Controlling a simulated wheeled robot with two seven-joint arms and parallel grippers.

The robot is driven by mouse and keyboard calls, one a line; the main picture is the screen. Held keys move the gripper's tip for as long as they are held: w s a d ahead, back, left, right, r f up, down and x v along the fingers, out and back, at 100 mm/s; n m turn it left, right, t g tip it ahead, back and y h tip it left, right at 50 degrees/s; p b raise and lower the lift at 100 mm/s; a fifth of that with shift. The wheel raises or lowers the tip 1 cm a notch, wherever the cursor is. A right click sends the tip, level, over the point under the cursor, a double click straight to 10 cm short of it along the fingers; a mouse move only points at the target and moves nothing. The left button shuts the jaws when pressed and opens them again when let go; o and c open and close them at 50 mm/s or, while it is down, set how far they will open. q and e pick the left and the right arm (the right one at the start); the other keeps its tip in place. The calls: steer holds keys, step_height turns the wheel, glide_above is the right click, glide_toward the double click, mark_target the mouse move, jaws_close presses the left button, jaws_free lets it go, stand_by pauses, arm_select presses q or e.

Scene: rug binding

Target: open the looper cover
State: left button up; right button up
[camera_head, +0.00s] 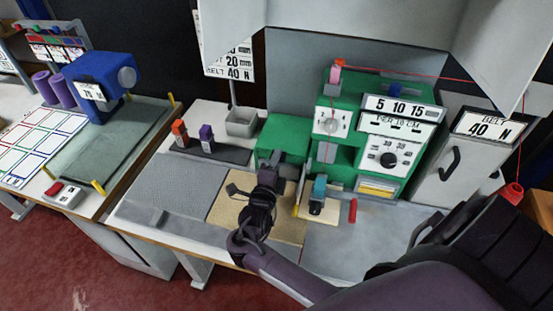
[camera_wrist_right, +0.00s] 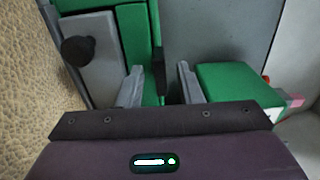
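The green sewing machine (camera_head: 345,150) stands at the back of the bench. In the right wrist view, a grey panel with a round black knob (camera_wrist_right: 78,50) sits against green bodywork; it looks like the looper cover (camera_wrist_right: 98,77). My right gripper (camera_head: 268,170) is over the tan plate in front of the machine's left green block. In the wrist view its two grey fingers (camera_wrist_right: 162,85) are apart with green bodywork and a dark upright part beyond the gap. The knob is left of the fingers, outside them. In the head view my gripper and arm hide this area. My left gripper is not in view.
A teal-topped presser part (camera_head: 319,190) and a red-tipped lever (camera_head: 352,211) stand right of my gripper. The grey mat (camera_head: 170,185) at left is mostly clear.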

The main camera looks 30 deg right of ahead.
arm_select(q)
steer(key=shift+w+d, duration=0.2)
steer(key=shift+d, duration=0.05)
arm_select(e)
jaws_close()
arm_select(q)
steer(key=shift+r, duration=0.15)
arm_select(e)
steer(key=shift+w+d+r, duration=0.1)
